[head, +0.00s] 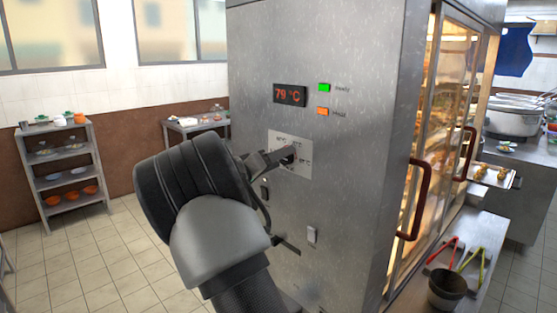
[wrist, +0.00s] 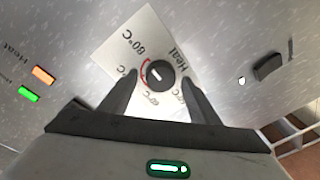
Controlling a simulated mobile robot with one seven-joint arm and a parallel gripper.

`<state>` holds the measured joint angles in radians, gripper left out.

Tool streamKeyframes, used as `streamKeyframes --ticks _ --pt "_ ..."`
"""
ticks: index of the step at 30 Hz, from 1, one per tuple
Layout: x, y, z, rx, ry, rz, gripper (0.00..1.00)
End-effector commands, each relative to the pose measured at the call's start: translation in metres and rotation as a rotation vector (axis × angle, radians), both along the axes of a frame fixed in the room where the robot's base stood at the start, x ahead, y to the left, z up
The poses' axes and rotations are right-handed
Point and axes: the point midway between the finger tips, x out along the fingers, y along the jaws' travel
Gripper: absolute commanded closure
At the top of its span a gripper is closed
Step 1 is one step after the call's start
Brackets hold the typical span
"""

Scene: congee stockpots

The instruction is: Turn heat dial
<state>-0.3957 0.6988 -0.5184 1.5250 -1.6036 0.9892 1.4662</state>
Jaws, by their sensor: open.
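The heat dial (wrist: 159,75) is a small round black knob with a white pointer mark. It sits on a pale label plate (wrist: 140,45) printed with "Heat", "80°C" and a red arc. My gripper (wrist: 160,82) is open, with one finger on each side of the dial; I cannot tell whether either finger touches it. In the head view my gripper (head: 290,155) reaches the plate (head: 303,172) on the steel cabinet's side, and mostly hides the dial. A red display (head: 290,95) above reads 79 °C.
Green (head: 324,87) and orange (head: 323,111) lights sit right of the display. A switch (head: 312,235) is lower on the panel. The steel cabinet (head: 350,60) has glass doors with red-brown handles (head: 415,205). Tongs and a dark pot (head: 447,289) stand on a counter at right. Tiled floor at left is open.

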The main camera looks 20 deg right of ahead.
Motion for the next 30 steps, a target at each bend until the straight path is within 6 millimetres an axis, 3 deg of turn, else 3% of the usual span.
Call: streamKeyframes --ticks 3,11,20,30 --pt "-0.0001 0.0002 -0.0001 0.0 0.0 0.0 0.44" --pt "-0.0001 0.0004 -0.0002 0.0 0.0 0.0 0.85" --pt "-0.0001 0.0006 -0.0002 -0.012 0.035 0.0 0.85" --pt "0.0007 0.001 0.0005 -0.087 0.245 0.001 0.85"
